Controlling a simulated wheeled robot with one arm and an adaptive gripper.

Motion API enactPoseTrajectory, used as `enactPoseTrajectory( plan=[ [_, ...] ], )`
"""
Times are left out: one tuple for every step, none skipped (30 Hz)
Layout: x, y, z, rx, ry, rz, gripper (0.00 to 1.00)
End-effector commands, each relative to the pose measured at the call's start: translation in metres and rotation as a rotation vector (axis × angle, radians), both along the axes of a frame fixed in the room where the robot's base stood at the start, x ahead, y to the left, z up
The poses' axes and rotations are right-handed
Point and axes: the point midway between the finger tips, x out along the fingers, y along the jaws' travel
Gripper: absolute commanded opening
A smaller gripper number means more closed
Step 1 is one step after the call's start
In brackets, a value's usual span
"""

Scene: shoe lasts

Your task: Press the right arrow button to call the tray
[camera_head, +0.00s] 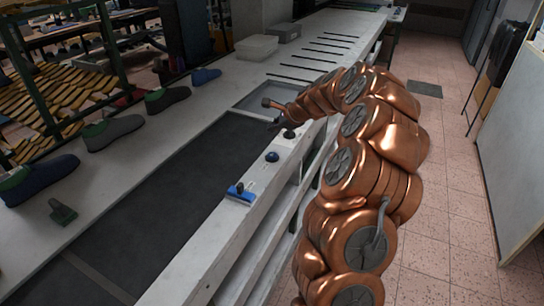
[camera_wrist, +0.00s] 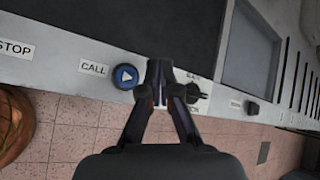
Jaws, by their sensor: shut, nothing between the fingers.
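The arrow button (camera_wrist: 125,76) is a round blue button with a white triangle, set in a dark ring. It sits on the pale bench edge beside a CALL label (camera_wrist: 94,68). In the head view a small blue round button (camera_head: 272,157) shows on the same edge. My gripper (camera_wrist: 160,72) is shut and empty, its dark fingertips just right of the arrow button in the wrist view. The tips look apart from the button; their height above the edge is unclear. In the head view my gripper (camera_head: 276,128) is small and dark, above the bench edge. No tray can be identified for sure.
A black knob (camera_wrist: 195,93) stands just right of my fingers, its label partly hidden. A STOP label (camera_wrist: 15,48) is at far left. A blue block-like fixture (camera_head: 240,193) sits nearer on the edge. Shoe lasts (camera_head: 113,132) line the bench's far side. The right aisle is clear.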

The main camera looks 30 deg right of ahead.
Motion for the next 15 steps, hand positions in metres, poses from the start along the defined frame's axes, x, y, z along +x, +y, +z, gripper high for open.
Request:
enactPoseTrajectory(
  plan=[
    [0.0, 0.0, -0.007, 0.0, 0.001, 0.001, 0.0],
    [0.0, 0.0, -0.009, 0.0, 0.001, 0.001, 0.0],
    [0.0, 0.0, -0.013, 0.0, 0.001, 0.001, 0.0],
    [0.0, 0.0, -0.016, 0.001, 0.0, 0.001, 0.0],
    [0.0, 0.0, -0.02, 0.001, 0.0, 0.001, 0.0],
    [0.0, 0.0, -0.025, 0.002, 0.0, 0.0, 0.0],
    [0.0, 0.0, -0.028, 0.002, 0.0, 0.0, 0.0],
    [0.0, 0.0, -0.032, 0.002, 0.0, 0.0, 0.0],
    [0.0, 0.0, -0.037, 0.002, 0.0, 0.0, 0.0],
    [0.0, 0.001, -0.041, 0.002, 0.0, 0.0, 0.0],
    [0.0, 0.001, -0.044, 0.001, 0.0, 0.001, 0.0],
    [0.0, 0.001, -0.049, 0.001, 0.001, 0.002, 0.0],
    [0.0, 0.001, -0.053, 0.001, 0.001, 0.002, 0.0],
    [0.0, 0.001, -0.057, 0.001, 0.001, 0.002, 0.0],
    [0.0, 0.001, -0.061, 0.001, 0.001, 0.002, 0.0]
  ],
)
